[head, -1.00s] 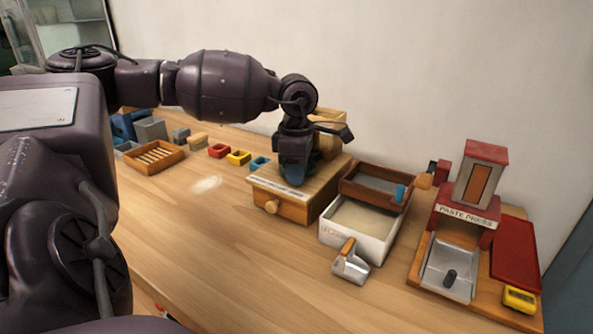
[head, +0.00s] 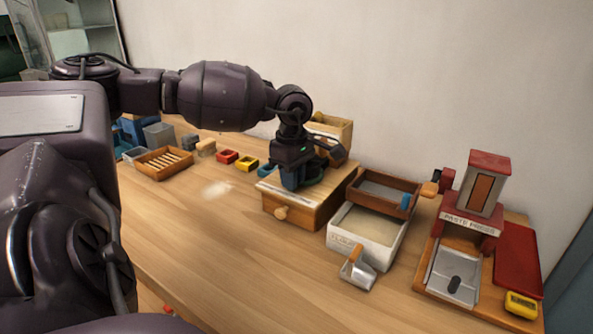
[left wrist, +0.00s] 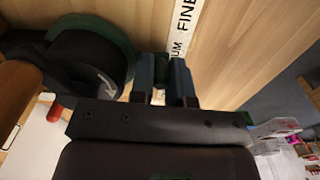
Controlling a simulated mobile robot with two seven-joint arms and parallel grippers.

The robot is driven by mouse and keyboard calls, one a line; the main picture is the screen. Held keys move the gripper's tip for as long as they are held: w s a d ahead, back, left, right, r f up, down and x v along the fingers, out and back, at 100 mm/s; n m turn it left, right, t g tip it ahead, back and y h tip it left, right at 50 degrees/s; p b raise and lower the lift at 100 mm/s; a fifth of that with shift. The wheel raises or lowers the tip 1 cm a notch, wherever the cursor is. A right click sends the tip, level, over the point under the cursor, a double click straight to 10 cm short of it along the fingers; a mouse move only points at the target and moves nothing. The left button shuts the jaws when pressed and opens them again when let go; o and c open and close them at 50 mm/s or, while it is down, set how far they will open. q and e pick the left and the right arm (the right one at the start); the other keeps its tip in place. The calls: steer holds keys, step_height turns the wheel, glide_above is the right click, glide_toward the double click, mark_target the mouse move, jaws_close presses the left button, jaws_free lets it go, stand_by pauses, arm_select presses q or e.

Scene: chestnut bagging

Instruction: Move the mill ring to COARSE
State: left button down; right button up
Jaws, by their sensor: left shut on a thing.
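The wooden mill (head: 318,211) stands mid-table with a round-knobbed drawer in front. A white lettered strip (head: 270,190) runs along its top front edge. In the left wrist view the strip (left wrist: 184,30) reads FINE, with the end of another word, "UM", below; COARSE is not readable. A dark ring with a green rim (left wrist: 118,28), seemingly the mill ring, shows at upper left there. My left gripper (head: 290,184) is low over the mill top. Its blue fingers (left wrist: 161,72) are shut on a small dark part beside the strip, seemingly the ring's tab, mostly hidden. My right gripper is not in view.
Right of the mill stand a white box (head: 343,241) with a wooden tray (head: 357,199) over its back, a metal scoop (head: 357,274) and the red paste press (head: 470,226). Small coloured bins and a slatted tray (head: 140,166) lie left. The front table is clear.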

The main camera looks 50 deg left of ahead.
arm_select(q)
steer(key=a+m, duration=0.2)
steer(key=m, duration=0.1)
steer(key=shift+s+a+r+m+p, duration=0.1)
steer(key=shift+s+m+p, duration=0.2)
steer(key=shift+w+a+m, duration=0.1)
steer(key=shift+a+m, duration=0.4)
steer(key=shift+m, duration=0.35)
steer(key=shift+a+m, duration=0.5)
steer(key=shift+m, duration=0.35)
steer(key=c, duration=1.4)
jaws_free()
steer(key=shift+r, duration=0.3)
step_height(320, 180, up, 10)
steer(key=shift+r+p, duration=0.1)
steer(key=shift+p, duration=0.3)
